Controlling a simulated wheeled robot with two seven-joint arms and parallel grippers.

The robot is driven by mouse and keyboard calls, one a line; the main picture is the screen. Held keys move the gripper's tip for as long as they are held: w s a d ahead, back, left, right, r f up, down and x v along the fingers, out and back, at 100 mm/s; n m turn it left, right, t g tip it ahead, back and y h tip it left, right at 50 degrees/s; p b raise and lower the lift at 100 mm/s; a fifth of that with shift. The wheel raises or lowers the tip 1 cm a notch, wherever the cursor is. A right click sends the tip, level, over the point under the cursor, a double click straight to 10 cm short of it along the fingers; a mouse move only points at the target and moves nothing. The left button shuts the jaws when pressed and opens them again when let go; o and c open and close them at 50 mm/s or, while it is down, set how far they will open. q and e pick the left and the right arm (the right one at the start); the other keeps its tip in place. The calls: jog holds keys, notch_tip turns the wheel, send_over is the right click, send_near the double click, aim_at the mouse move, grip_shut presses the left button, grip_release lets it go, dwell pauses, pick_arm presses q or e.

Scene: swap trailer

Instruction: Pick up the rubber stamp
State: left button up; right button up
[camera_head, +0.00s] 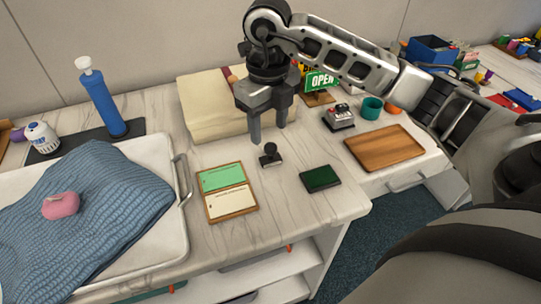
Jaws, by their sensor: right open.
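The rubber stamp (270,155), small and black with a knob handle, stands upright on the light marble-look counter. It is just right of a wooden-framed card board and left of a dark green ink pad (320,178). My right gripper (268,135) points down above the stamp with its two fingers apart and nothing between them. The fingertips appear just above the stamp's handle; the exact gap is hard to tell. My left gripper is not in view.
The card board (229,190) lies at the counter's front. A metal tray (181,200) with blue cloth (110,190) is at left. A wooden tray (385,148), a small device (339,117) and a teal cup (372,107) are at right. A cream stack (205,105) stands behind.

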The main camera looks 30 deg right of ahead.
aim_at(270, 145)
jog(key=shift+d+f+p, duration=0.2)
jog(key=shift+f+p, duration=0.25)
jog(key=shift+f, duration=2.85)
jog(key=c, duration=1.1)
